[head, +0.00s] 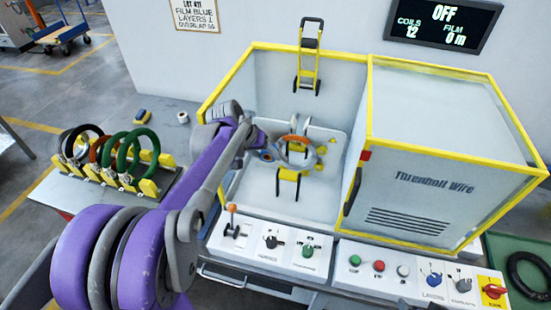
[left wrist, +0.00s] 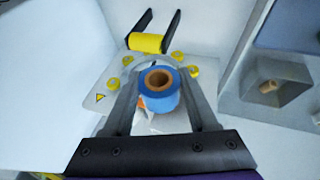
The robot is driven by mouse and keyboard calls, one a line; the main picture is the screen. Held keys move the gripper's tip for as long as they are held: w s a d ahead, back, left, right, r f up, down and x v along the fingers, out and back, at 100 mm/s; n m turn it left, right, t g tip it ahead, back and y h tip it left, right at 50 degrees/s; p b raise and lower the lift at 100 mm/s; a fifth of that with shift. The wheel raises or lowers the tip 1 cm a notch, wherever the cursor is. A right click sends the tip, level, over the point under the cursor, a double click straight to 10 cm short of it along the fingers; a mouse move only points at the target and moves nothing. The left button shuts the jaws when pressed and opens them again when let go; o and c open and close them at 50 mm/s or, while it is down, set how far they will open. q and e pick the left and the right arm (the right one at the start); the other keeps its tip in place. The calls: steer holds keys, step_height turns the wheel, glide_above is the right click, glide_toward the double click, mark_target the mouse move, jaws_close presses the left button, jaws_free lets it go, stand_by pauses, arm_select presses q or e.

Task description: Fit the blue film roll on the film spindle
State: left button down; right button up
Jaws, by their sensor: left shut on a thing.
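The blue film roll (left wrist: 158,97), with a brown cardboard core, is between the two grey fingers of my left gripper (left wrist: 159,88) in the left wrist view. The fingers are shut on its sides, and its open core end faces the camera. In the head view my left gripper (head: 262,150) reaches into the yellow-framed machine bay, beside the grey ring with an orange part (head: 297,148). The roll shows there only as a small blue patch. I cannot make out the film spindle for certain; the roll and gripper cover part of the ring area. My right gripper is not in view.
A yellow roller (left wrist: 147,42) between black arms stands beyond the roll, with several yellow knobs around. A grey recess (left wrist: 275,92) holding a brown cylinder is at right. The machine's closed cabinet (head: 440,170) bounds the bay; a coil rack (head: 125,178) stands left.

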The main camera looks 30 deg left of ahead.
mark_target(265, 161)
arm_select(q)
steer(key=f, duration=0.2)
steer(key=w+f+b, duration=0.1)
steer(key=f, duration=0.2)
steer(key=shift+f+b, duration=0.1)
steer(key=shift+b, duration=0.2)
steer(key=shift+w+a+f, duration=0.25)
steer(key=shift+w+a, duration=0.05)
steer(key=shift+w, duration=0.75)
steer(key=shift+w+a+f, duration=0.25)
steer(key=shift+w+a, duration=0.05)
steer(key=shift+w, duration=0.8)
steer(key=shift+w+a+f, duration=0.25)
steer(key=shift+w+a, duration=0.05)
steer(key=shift+w, duration=0.75)
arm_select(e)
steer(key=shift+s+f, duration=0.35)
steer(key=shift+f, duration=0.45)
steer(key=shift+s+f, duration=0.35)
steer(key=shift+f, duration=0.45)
arm_select(q)
steer(key=shift+w, duration=0.1)
steer(key=shift+c, duration=0.6)
jaws_free()
step_height(265, 161, up, 10)
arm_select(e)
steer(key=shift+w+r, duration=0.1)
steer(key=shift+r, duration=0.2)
